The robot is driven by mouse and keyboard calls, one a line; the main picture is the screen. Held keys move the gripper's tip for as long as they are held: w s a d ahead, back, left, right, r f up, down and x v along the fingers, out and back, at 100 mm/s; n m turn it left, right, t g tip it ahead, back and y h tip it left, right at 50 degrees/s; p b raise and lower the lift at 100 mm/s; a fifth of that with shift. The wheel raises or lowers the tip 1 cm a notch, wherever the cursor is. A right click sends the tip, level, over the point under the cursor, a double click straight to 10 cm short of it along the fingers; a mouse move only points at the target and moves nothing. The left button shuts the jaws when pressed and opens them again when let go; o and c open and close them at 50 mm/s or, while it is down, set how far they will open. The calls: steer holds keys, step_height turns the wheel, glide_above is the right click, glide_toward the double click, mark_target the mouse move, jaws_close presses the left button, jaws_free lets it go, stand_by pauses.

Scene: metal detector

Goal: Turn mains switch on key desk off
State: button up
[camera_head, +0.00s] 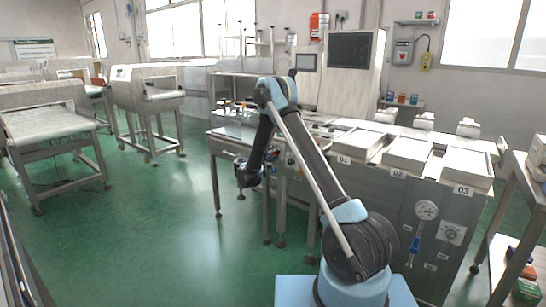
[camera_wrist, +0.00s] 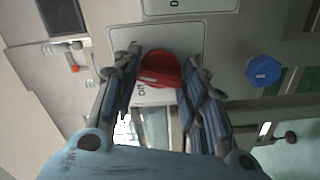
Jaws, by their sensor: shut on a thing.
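The mains switch is a red round knob (camera_wrist: 160,70) on a pale plate (camera_wrist: 115,40) in the wrist view. Dark lettering shows on the plate beside the knob, partly covered and hard to read. My gripper (camera_wrist: 163,64) has its two dark fingers on either side of the knob, shut on it. The knob's exact turn angle is hard to tell.
A blue knob (camera_wrist: 263,71) sits on the same panel, right of my fingers. Three numbered trays, one of them tray 02 (camera_head: 406,154), top the bench at right. A conveyor machine (camera_head: 147,88) stands at left. Green floor (camera_head: 130,220) is clear at left.

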steer(key=n, duration=1.2)
steer(key=shift+a+f+n, duration=0.1)
steer(key=shift+a+n, duration=0.05)
steer(key=shift+n, duration=0.15)
stand_by(0.4)
steer(key=o, duration=1.1)
steer(key=shift+c, duration=0.2)
steer(key=v, duration=1.2)
